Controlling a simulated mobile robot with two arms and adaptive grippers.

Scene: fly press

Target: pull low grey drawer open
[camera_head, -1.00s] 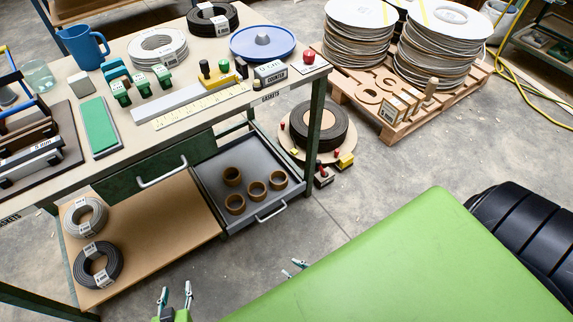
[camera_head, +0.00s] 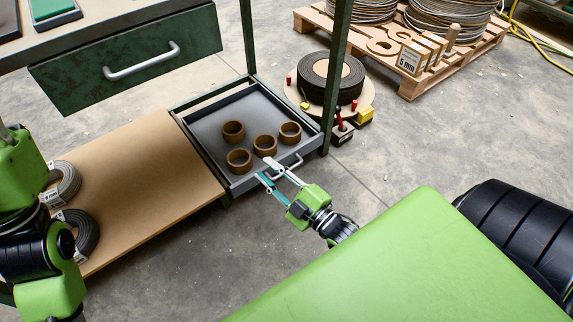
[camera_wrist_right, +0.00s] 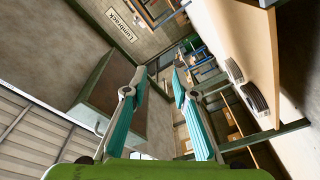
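The low grey drawer (camera_head: 215,127) is a shallow open-topped tray under the bench, with several brown rings in it. Its front looks about level with the shelf edge beside it. Its pale bar handle (camera_head: 294,166) is on the front side. My right gripper (camera_head: 267,171) is open, its teal fingers apart, with the tips at the handle and partly overlapping it in the head view. I cannot tell whether they touch it. In the right wrist view the open fingers (camera_wrist_right: 153,76) have nothing between them. My left arm shows at the left edge, but its gripper does not.
A dark green drawer (camera_head: 128,55) with its own handle hangs above. A brown shelf (camera_head: 150,155) with cable coils (camera_head: 78,232) lies left of the low drawer. A bench leg (camera_head: 336,80) and a black reel (camera_head: 331,80) stand right.

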